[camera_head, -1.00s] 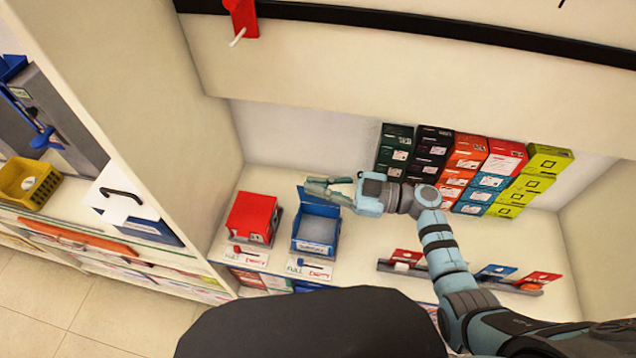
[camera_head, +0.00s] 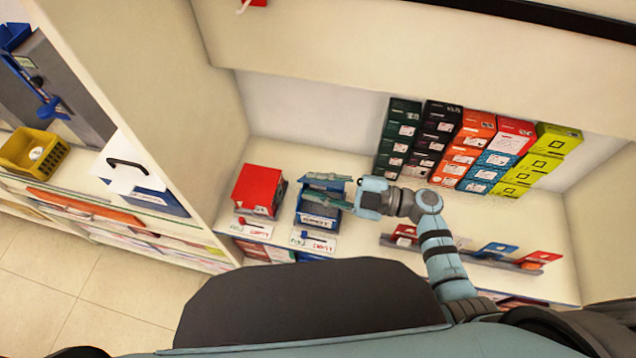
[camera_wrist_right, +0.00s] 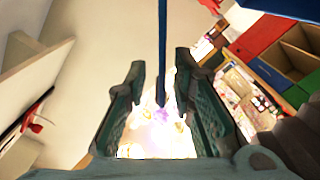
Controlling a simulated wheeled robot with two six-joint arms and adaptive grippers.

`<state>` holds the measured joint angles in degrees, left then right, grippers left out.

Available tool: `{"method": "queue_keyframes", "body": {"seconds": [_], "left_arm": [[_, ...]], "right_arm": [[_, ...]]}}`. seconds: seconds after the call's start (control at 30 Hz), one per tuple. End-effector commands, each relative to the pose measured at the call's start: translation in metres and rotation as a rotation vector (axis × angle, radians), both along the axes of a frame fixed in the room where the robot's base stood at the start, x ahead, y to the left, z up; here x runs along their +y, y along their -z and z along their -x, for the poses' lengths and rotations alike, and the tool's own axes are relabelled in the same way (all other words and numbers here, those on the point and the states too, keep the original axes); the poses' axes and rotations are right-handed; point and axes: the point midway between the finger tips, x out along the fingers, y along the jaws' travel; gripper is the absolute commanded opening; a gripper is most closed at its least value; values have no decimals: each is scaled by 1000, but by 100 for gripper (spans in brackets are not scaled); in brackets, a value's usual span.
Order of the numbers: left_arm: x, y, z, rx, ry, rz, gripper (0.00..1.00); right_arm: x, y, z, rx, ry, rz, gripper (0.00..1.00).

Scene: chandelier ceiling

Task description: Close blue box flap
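The blue box (camera_head: 319,214) stands on the shelf in the head view, to the right of the red box. My right gripper (camera_head: 311,189) lies over the top and back of this box, its fingers pointing left. They hide most of the opening and flap. In the right wrist view the right gripper (camera_wrist_right: 160,80) is open, two fingers apart. A thin blue strip (camera_wrist_right: 162,45), likely the flap seen edge-on, stands between the fingers with gaps on both sides. My left gripper is not in view.
The red box (camera_head: 259,190) stands close left of the blue box. Stacked coloured cartons (camera_head: 463,150) stand at the back right. A low rack with red and blue cards (camera_head: 495,250) lies to the right. A side panel (camera_head: 185,120) bounds the shelf at left.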

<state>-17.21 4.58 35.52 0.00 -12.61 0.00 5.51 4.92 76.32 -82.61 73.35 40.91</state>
Motion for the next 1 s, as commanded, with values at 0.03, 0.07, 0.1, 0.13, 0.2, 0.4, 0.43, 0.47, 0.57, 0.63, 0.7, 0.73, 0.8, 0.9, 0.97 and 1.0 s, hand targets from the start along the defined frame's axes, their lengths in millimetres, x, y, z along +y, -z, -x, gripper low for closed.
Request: {"method": "queue_keyframes", "body": {"seconds": [0.03, 0.07, 0.1, 0.13, 0.2, 0.4, 0.43, 0.47, 0.57, 0.63, 0.7, 0.73, 0.8, 0.9, 0.97, 1.0], "left_arm": [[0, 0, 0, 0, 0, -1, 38], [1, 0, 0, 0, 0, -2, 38], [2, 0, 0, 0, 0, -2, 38], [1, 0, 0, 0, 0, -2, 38], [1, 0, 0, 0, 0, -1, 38], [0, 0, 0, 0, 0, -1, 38], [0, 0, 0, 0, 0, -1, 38], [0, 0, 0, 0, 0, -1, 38], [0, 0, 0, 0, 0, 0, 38], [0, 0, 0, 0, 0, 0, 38], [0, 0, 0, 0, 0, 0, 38], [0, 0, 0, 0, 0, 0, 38], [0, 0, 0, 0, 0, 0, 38], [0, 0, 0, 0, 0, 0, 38], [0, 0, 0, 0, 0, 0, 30], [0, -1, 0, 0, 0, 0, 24]], "right_arm": [[0, 0, 0, 0, 0, 0, 23], [-1, 0, 0, 0, 0, 0, 23], [-2, 0, 1, 0, 1, 1, 23], [-5, 0, 1, 0, 1, 1, 23], [-14, 1, 5, 1, 0, 3, 23], [-66, 1, 21, 3, 1, 5, 23], [-74, 1, 24, 2, 0, 6, 23], [-81, 2, 26, 4, 0, 5, 23], [-101, 1, 33, 1, 0, 3, 23], [-110, 1, 35, 2, 0, 2, 23], [-114, 0, 37, 1, 0, 0, 23], [-115, 0, 37, 1, 0, 0, 23], [-115, 0, 37, 0, 0, 0, 23], [-115, 0, 37, 0, 0, 0, 23], [-115, 0, 37, -1, 0, 0, 23], [-116, 0, 38, -6, 0, 5, 23]]}}
